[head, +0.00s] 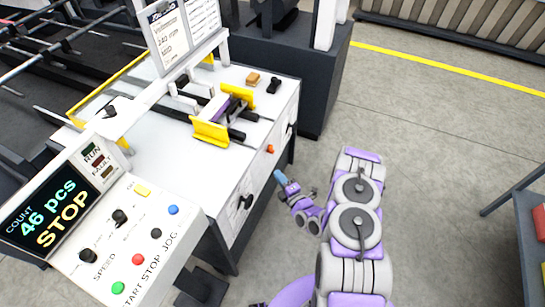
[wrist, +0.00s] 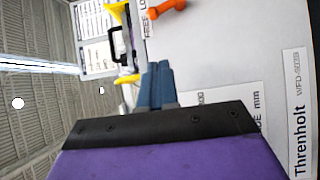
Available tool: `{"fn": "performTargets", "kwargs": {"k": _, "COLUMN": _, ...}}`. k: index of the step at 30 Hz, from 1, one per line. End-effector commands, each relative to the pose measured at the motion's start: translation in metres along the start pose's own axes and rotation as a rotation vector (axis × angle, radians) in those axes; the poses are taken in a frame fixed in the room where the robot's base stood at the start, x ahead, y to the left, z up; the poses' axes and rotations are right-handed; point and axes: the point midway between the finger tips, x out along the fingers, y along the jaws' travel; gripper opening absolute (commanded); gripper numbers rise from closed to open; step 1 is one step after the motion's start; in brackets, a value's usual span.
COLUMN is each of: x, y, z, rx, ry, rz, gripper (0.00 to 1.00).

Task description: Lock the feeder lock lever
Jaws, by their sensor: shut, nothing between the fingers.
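The feeder lock lever appears to be the small orange handle (head: 269,149) on the white side panel of the feeder cabinet. In the wrist view the orange lever (wrist: 166,9) is at the top edge, beside a partly cut-off label reading FREE and LO. Its exact angle is hard to tell. My gripper (head: 279,176) is beside the panel, below the lever in the head view and apart from it. In the wrist view its blue fingers (wrist: 158,84) are together and empty, with the lever beyond their tips.
The feeder cabinet (head: 252,185) has black knobs (head: 246,201) on the same side. The control panel (head: 145,238) reads STOP and 46 pcs. Yellow guides (head: 210,133) stand on the white top. The floor (head: 420,140) to the right is clear up to a shelf (head: 525,235).

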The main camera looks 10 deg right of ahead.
Motion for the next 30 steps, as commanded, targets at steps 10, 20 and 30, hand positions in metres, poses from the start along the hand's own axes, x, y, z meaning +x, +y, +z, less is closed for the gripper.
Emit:
{"fn": "performTargets", "kwargs": {"k": 10, "x": 0.051, "y": -0.001, "z": -0.002, "rx": -0.002, "ry": 0.003, "rz": 0.005, "gripper": 0.0}}
{"fn": "performTargets", "kwargs": {"k": 20, "x": 0.093, "y": -0.001, "z": 0.016, "rx": -0.002, "ry": 0.0, "rz": 0.003, "gripper": 0.0}}
{"fn": "performTargets", "kwargs": {"k": 30, "x": 0.104, "y": 0.002, "z": 0.028, "rx": 0.0, "ry": 0.0, "rz": 0.004, "gripper": 0.0}}
